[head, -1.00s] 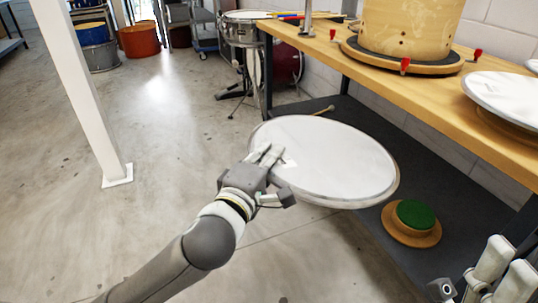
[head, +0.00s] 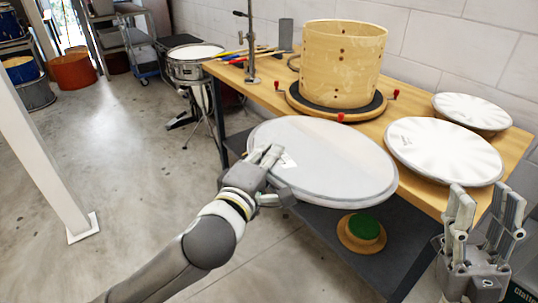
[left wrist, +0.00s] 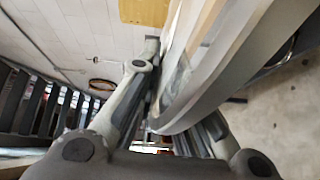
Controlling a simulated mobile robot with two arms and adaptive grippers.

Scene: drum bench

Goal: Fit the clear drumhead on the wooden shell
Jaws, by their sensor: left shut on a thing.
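My left gripper (head: 266,163) is shut on the near-left rim of a large clear drumhead (head: 335,165), which shows whitish with a small label. It holds the drumhead slightly tilted in the air, in front of the bench. In the left wrist view the drumhead's rim (left wrist: 215,75) passes between the fingers. The wooden shell (head: 342,62) stands upright on a round dark-topped base (head: 310,107) on the bench, behind and apart from the drumhead. My right gripper (head: 486,207) is open and empty at the lower right, its fingers pointing up beside the bench's front.
Two other whitish drumheads lie at the bench's right, one nearer (head: 443,150) and one farther (head: 472,111). Red clamps (head: 340,117) ring the base. A metal stand (head: 251,45) and sticks are at the bench's left. A green-topped round piece (head: 363,226) is on the lower shelf.

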